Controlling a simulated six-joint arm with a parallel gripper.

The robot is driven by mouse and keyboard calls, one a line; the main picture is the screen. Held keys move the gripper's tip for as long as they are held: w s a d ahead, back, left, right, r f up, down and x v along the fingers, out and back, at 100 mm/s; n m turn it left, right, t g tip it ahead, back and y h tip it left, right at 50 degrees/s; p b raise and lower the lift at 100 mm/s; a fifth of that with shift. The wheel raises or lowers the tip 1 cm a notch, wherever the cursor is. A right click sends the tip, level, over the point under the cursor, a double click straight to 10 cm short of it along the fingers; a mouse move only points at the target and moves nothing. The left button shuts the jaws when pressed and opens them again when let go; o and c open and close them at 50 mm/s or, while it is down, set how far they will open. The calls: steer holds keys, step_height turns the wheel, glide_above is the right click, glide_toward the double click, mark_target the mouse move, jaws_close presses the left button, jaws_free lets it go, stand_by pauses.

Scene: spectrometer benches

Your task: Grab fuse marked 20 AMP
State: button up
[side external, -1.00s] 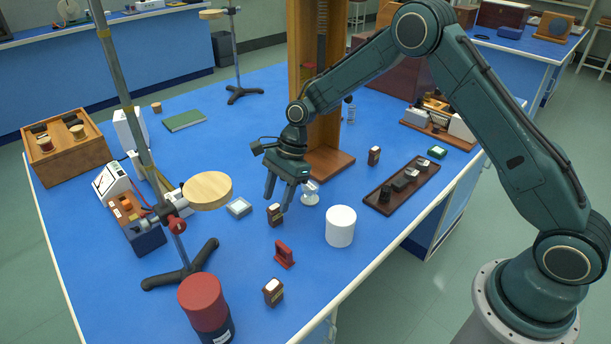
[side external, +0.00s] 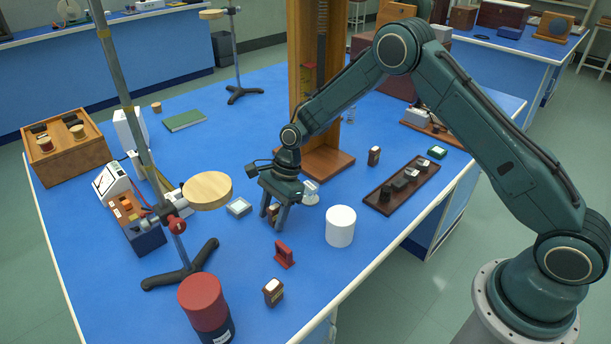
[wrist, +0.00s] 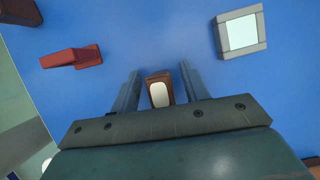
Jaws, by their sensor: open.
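A small brown fuse block with a pale label (wrist: 160,94) stands between the two fingers of my gripper (wrist: 160,88) in the wrist view. The fingers are open, with a gap on each side of the block. In the side view my gripper (side external: 275,218) is low over the blue bench, and the block (side external: 274,212) shows partly behind its fingers. Two similar brown blocks stand apart, one near the front (side external: 273,292) and one beside the wooden stand (side external: 374,156). The markings on all of them are too small to read.
A red block (side external: 284,254) and a white cylinder (side external: 340,226) stand close in front of my gripper. A dark tray with several pieces (side external: 376,199) is to the right. A ring stand (side external: 180,272) stands at left.

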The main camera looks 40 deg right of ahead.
mark_target(272, 207)
steer(key=shift+c, duration=0.4)
jaws_close()
steer(key=shift+r, duration=0.1)
step_height(272, 207, up, 20)
stand_by(0.7)
stand_by(0.4)
